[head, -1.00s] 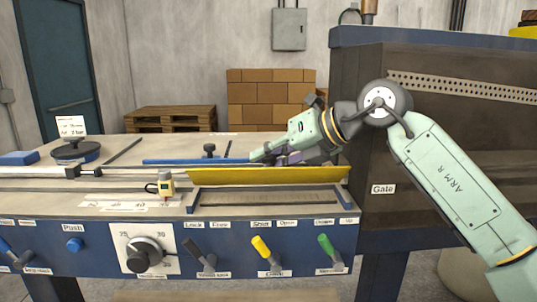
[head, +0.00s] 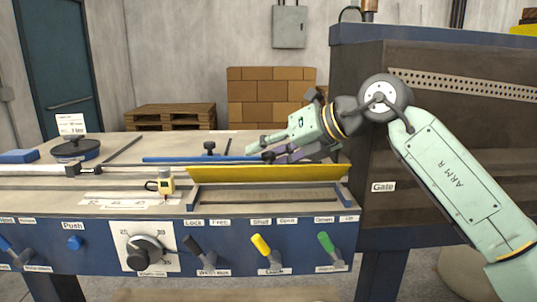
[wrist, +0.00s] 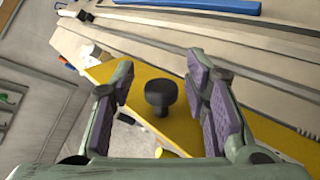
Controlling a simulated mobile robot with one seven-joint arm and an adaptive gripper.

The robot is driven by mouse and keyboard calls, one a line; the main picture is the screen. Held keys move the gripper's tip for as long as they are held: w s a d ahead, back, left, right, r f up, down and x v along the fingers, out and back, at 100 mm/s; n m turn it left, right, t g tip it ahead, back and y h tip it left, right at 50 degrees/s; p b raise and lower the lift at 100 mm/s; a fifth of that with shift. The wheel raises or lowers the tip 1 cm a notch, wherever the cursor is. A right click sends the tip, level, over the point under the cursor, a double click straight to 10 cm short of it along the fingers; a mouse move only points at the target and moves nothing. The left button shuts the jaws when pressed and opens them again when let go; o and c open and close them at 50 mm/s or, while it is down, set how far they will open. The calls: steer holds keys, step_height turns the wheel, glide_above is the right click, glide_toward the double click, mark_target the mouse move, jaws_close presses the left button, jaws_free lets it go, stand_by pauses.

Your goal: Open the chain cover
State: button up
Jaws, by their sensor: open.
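The chain cover is the long yellow panel (head: 270,174) on the bench top. It stands tilted up along the back of a framed recess (head: 265,196), whose inside shows in front of it. In the wrist view the yellow panel (wrist: 170,125) lies below my fingers and bears a black knob (wrist: 160,95). My gripper (head: 259,152) is open behind and above the panel. In the wrist view my gripper (wrist: 160,65) has the knob between its two spread fingers, with clear gaps on both sides. The knob is hidden in the head view.
A blue bar (head: 200,160) lies behind the panel. Coloured levers, including a yellow one (head: 260,244), line the front. A dark machine housing (head: 440,130) rises at the right. Space above the panel is free.

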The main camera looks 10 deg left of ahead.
step_height(320, 180, up, 10)
steer(key=shift+f, duration=0.2)
